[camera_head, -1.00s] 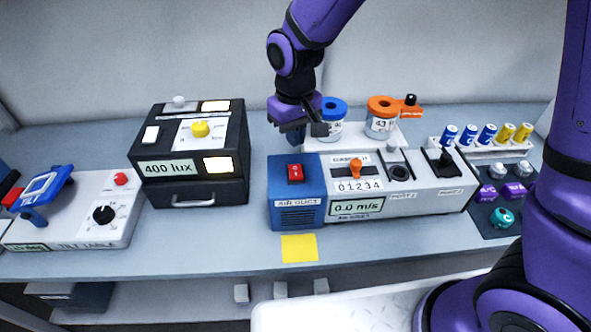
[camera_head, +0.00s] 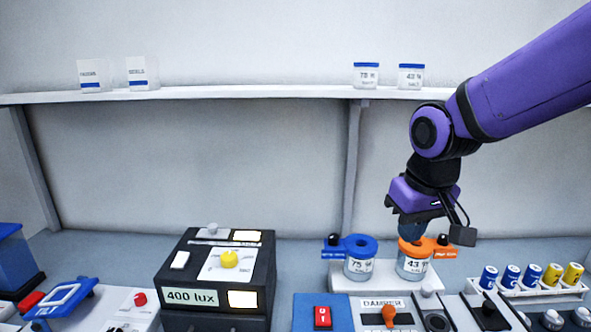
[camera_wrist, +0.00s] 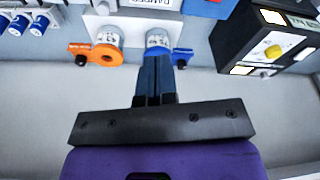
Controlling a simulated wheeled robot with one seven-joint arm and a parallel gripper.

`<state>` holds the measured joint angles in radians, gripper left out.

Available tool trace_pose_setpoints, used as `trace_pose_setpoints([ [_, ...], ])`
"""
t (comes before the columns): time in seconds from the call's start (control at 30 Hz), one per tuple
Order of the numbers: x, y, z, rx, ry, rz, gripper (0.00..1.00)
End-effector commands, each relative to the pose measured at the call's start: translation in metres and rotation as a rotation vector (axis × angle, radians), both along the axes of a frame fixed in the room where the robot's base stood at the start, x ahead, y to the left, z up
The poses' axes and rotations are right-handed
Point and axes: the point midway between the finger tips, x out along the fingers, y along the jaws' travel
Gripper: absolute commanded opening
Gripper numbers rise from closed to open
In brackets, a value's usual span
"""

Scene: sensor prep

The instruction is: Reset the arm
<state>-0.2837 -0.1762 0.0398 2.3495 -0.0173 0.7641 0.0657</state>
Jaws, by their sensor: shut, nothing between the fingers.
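My gripper (camera_head: 411,230) points down, with its blue fingers close together and nothing between them. In the head view its tips overlap the orange collar (camera_head: 412,250) of the "43" jar (camera_head: 414,268). The "75" jar (camera_head: 361,267) with a blue collar (camera_head: 357,244) stands to its left. In the wrist view the shut fingers (camera_wrist: 156,62) point toward the blue-collared jar (camera_wrist: 158,38), and the orange-collared jar (camera_wrist: 106,40) is to the left. I cannot tell the exact gap between the fingertips and the jars.
The black "400 lux" box (camera_head: 222,272) stands left of the jars. The air duct unit's red switch (camera_head: 322,316) is at the bottom edge. Blue and yellow cylinders (camera_head: 532,276) stand in a rack at right.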

Motion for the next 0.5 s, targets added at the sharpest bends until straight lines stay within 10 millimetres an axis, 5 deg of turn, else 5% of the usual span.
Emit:
trace_pose_setpoints([
  [0.2, -0.040, -0.046, 0.038, 0.021, -0.085, -0.090, 0.00],
  [0.5, -0.103, -0.093, 0.067, 0.038, -0.193, -0.204, 0.00],
])
